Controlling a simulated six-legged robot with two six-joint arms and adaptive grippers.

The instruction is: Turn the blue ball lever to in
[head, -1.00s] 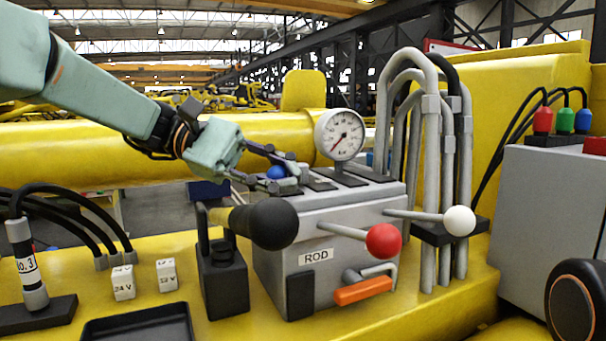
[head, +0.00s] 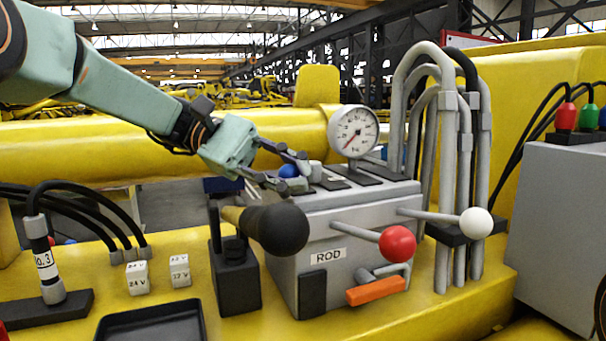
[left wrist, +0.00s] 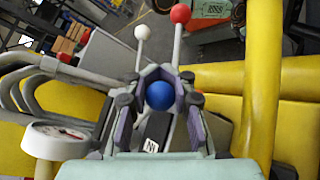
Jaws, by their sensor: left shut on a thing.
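The blue ball (head: 289,171) of the lever shows at the top left of the grey valve box (head: 283,222), by the gripper fingers. In the left wrist view the blue ball (left wrist: 160,96) sits between the two fingers. My left gripper (head: 292,172) comes in from the left and is shut on the ball. The lever's rod is hidden below the ball and fingers. A label with a letter (left wrist: 151,146) lies on the box top near the gripper. My right gripper is not in view.
Red (head: 397,244) and white (head: 476,223) ball levers stick out from the box. A black-knobbed lever (head: 277,229) stands before it. A pressure gauge (head: 354,131) stands behind. Grey pipes (head: 441,180) rise at right. A black tray (head: 150,322) lies in front.

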